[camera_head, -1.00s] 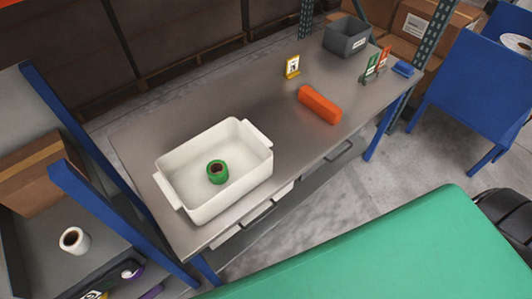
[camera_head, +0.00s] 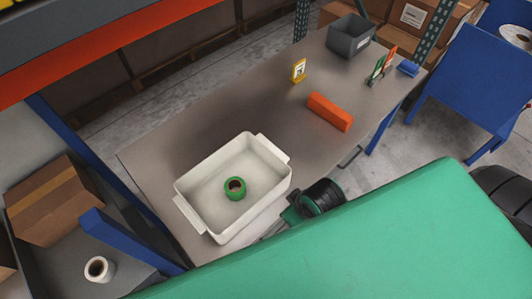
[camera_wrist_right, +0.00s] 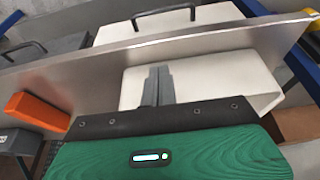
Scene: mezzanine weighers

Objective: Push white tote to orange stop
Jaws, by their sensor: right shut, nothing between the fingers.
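The white tote (camera_head: 211,229) stands upright on the grey metal table (camera_head: 150,160), with a green roll (camera_head: 235,188) inside it. The orange stop (camera_head: 330,111) is a block lying farther right on the table, clear of the tote. It also shows at the left of the right wrist view (camera_wrist_right: 38,111). My right gripper (camera_wrist_right: 158,72) is shut and empty, its fingers in front of the tote's white wall (camera_wrist_right: 205,82). In the head view it is at the tote's near right side, partly hidden; I cannot tell if it touches. My left gripper is not in view.
A yellow sign (camera_head: 298,70), a grey bin (camera_head: 350,36), small green and red signs and a blue item (camera_head: 408,68) stand toward the table's far end. A blue-framed shelf holds a cardboard box (camera_head: 50,200) at left. The table between tote and stop is clear.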

